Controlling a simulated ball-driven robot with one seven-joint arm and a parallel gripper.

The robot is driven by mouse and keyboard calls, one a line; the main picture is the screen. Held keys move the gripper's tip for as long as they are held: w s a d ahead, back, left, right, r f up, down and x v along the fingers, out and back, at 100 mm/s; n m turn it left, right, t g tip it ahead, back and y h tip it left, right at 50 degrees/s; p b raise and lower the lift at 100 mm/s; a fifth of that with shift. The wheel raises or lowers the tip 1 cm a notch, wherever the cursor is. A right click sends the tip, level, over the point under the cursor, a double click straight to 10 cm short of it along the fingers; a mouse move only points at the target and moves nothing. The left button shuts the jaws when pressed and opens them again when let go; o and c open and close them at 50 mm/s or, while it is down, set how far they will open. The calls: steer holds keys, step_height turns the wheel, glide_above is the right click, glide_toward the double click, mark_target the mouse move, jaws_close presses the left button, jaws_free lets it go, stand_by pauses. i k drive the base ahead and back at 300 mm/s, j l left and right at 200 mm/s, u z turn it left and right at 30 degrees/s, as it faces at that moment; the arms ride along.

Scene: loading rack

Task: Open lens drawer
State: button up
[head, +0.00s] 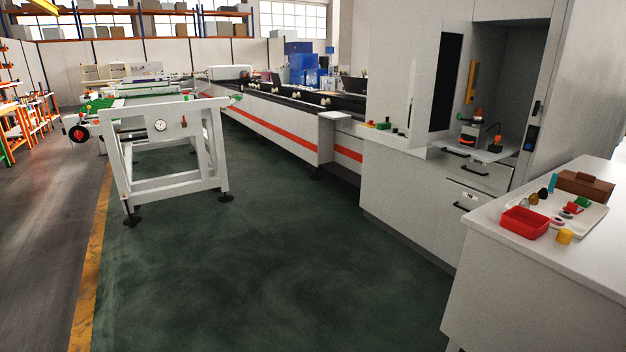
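The light grey machine cabinet on the right holds drawers below its open bay. An upper drawer front (488,176) has a dark bar handle (474,169). A lower drawer front (484,196) has its own handle (465,207). Both fronts look flush with the cabinet, so they appear shut. Another dark handle (454,153) sits just left, near the bay's floor. No readable label shows which one is the lens drawer. The nearby worktop partly hides the lower cabinet. My gripper is not in view.
A white worktop (583,264) at right carries a red bin (525,223), a tray with small parts, a yellow cylinder (564,236) and a brown box (585,186). A white frame stand (170,150) is at left. The green floor (270,260) between is clear.

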mark_target(470, 140)
steer(key=i+j+u, duration=0.2)
steer(key=i+u, duration=0.15)
steer(key=i, duration=0.55)
steer(key=i+u, duration=0.35)
steer(key=i, duration=0.5)
steer(key=i+l+z, duration=0.1)
steer(key=i+z, duration=0.7)
steer(key=i+j+z, duration=0.2)
steer(key=i+z, duration=0.2)
steer(key=i+j+z, duration=0.4)
steer(key=i+l, duration=0.1)
